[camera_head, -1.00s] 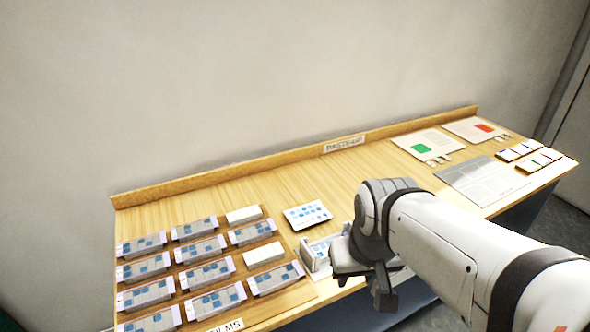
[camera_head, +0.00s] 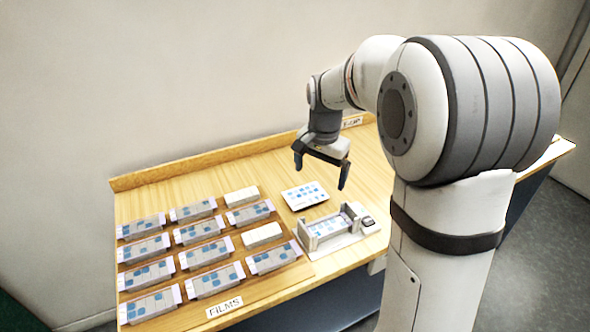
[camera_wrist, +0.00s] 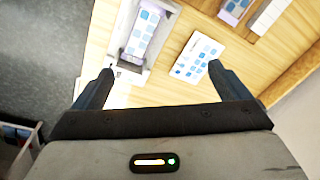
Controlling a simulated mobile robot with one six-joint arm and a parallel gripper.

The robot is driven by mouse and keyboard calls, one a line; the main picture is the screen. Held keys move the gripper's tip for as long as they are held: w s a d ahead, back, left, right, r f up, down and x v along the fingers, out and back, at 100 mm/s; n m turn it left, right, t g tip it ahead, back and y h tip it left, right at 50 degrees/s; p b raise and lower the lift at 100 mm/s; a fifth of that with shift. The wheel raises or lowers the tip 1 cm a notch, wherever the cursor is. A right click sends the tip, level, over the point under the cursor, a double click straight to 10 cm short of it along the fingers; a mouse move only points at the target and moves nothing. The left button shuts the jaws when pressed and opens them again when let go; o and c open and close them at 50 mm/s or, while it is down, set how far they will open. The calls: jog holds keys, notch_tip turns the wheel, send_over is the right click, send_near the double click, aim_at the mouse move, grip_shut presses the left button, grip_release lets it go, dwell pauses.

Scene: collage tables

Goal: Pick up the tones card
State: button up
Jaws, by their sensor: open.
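A white card with rows of blue patches (camera_head: 305,195) lies flat on the table behind the small holder. I cannot read a name on it, so I cannot be sure it is the tones card. It also shows in the wrist view (camera_wrist: 198,59), beyond and between my fingertips, nearer the right one. My gripper (camera_head: 320,172) is open and empty, above the table close to the card and apart from it. In the wrist view both fingers of my gripper (camera_wrist: 161,72) are spread wide.
A pale holder (camera_head: 308,238) near the front edge contains a blue-patterned piece, with a small dark device (camera_head: 369,222) beside it. Several patterned film blocks (camera_head: 272,258) and two white blocks (camera_head: 262,235) fill the left rack, labelled FILMS (camera_head: 224,307). A low back ledge (camera_head: 200,164) borders the table.

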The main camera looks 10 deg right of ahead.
aim_at(306, 195)
jog(key=shift+o, duration=0.2)
jog(key=w+f+m+g, duration=0.1)
jog(key=w+f+m, duration=0.4)
jog(key=w+f, duration=0.5)
jog(key=w, duration=0.4)
jog(key=shift+w+a+f+m, duration=0.15)
jog(key=shift+w+a+m, duration=0.1)
jog(key=shift+m, duration=0.15)
notch_tip(306, 195, down, 8)
jog(key=shift+f+p, duration=0.15)
jog(key=shift+p, duration=0.5)
jog(key=shift+c, duration=0.4)
jog(key=c, duration=0.8)
